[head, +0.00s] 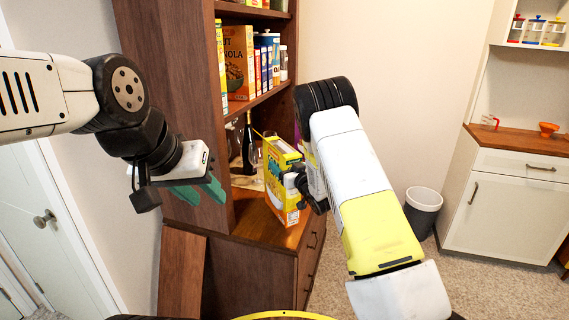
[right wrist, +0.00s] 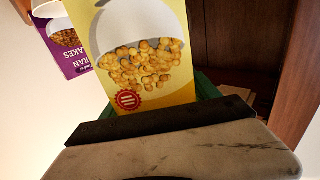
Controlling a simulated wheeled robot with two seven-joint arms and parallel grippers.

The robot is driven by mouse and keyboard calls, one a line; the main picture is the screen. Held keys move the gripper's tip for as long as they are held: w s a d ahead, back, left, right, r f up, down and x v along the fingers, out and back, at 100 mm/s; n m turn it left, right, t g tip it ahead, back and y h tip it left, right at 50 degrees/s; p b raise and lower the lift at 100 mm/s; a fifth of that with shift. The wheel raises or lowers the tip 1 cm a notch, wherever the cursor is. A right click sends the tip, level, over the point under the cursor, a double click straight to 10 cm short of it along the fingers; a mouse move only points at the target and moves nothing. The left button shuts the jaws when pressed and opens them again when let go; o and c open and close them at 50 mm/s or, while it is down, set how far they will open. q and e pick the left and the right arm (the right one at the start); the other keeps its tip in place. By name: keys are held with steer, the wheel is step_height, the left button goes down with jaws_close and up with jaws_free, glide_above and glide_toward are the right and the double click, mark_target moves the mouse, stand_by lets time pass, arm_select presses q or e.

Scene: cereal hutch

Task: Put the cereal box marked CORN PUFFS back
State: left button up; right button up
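A yellow cereal box (head: 283,178) stands slightly tilted in front of the hutch, just above or at its wooden counter; I cannot tell if it touches. In the right wrist view the box (right wrist: 145,60) shows a white bowl of round golden puffs; its name is not readable. My right gripper (head: 303,183) is at the box's right side and appears shut on it; its fingers are mostly hidden, with a bit of green finger beside the box in the wrist view. My left gripper (head: 200,190), with green fingers apart, is empty left of the hutch.
The hutch's upper shelf (head: 262,98) holds several boxes, including an orange granola box (head: 238,62). A dark bottle (head: 249,148) and glasses stand in the lower bay. A purple bran flakes box (right wrist: 68,48) shows in the wrist view. A bin (head: 423,212) and white cabinet (head: 505,205) are right.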

steer(key=shift+o, duration=0.2)
steer(key=shift+r, duration=0.1)
steer(key=v, duration=1.2)
steer(key=s+d+r+m+g+h, duration=0.2)
steer(key=s+d+r+h, duration=0.15)
steer(key=r, duration=0.35)
steer(key=s+d+r+m+g+h, duration=0.2)
steer(key=s+d+r+h, duration=0.1)
steer(key=d+r, duration=0.3)
steer(key=s+r+g, duration=0.2)
steer(key=s+g, duration=0.1)
steer(key=s, duration=1.1)
steer(key=s+r+g, duration=0.2)
steer(key=s, duration=1.2)
steer(key=shift+a+r+m+g, duration=0.4)
steer(key=shift+a, duration=0.1)
steer(key=shift+y, duration=0.25)
